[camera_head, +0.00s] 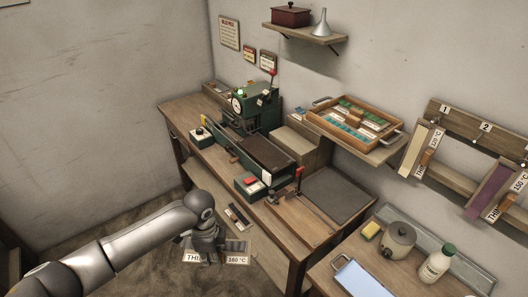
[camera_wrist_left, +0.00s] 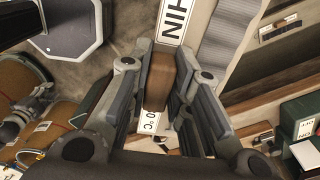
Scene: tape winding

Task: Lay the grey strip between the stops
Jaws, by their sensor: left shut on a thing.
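My left gripper (camera_head: 207,243) is in front of the bench, low in the head view. It is shut on a brown handle (camera_wrist_left: 160,78), which shows between its fingers in the left wrist view. White tags marked THIN (camera_wrist_left: 175,22) and 180 °C (camera_head: 237,260) go with the handle. A grey strip (camera_head: 235,246) shows beside the gripper; it also appears as a ribbed grey band in the left wrist view (camera_wrist_left: 232,32). Part of it is hidden. I cannot pick out the stops for certain. My right gripper is in neither view.
The wooden bench (camera_head: 185,108) carries a green machine (camera_head: 262,106), a long dark trough (camera_head: 265,154) and a dark mat (camera_head: 335,195). A wall rack (camera_head: 455,117) holds a cream strip (camera_head: 413,150) and a purple strip (camera_head: 488,190). Open floor lies left of the bench.

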